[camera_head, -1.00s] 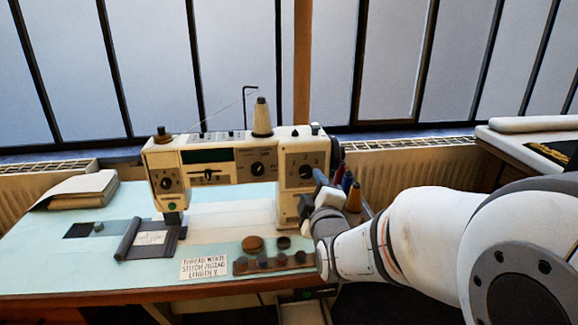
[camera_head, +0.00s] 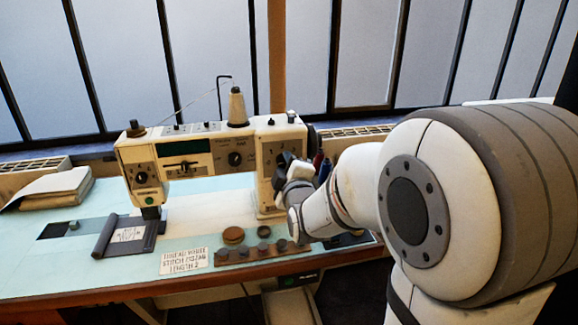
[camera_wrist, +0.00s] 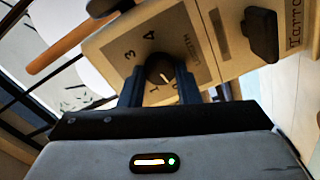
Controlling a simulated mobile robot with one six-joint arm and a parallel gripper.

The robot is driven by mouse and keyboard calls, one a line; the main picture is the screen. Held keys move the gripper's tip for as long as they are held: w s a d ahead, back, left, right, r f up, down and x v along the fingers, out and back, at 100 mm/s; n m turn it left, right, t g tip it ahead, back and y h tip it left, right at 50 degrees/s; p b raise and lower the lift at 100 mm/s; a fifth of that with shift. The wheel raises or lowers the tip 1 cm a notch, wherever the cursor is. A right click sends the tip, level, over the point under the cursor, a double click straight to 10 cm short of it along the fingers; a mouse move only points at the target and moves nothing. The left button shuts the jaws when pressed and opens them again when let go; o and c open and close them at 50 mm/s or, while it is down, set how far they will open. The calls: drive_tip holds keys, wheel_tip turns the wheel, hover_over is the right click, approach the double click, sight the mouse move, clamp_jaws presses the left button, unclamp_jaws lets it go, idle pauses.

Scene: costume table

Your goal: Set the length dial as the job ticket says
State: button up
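The sewing machine (camera_head: 215,160) stands on the table. Its length dial (camera_wrist: 160,70), a round black knob on a grey panel, shows in the wrist view with numbers around it. Its white mark points down and to the right, toward the partly hidden low end of the scale; 3 and 4 are clear. My gripper (camera_wrist: 161,82) is open, with its dark fingers on either side of the dial; whether they touch it is unclear. The job ticket (camera_head: 184,261) lies at the table's front and reads thread white, stitch zigzag, length 2.
A wooden rack (camera_head: 262,251) with several dark bobbins lies right of the ticket. A second dial (camera_head: 235,158) is on the machine's front. Folded cloth (camera_head: 48,187) lies at the left.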

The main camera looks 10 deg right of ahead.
drive_tip(key=c, duration=0.4)
drive_tip(key=shift+d, duration=0.15)
drive_tip(key=shift+c, duration=0.2)
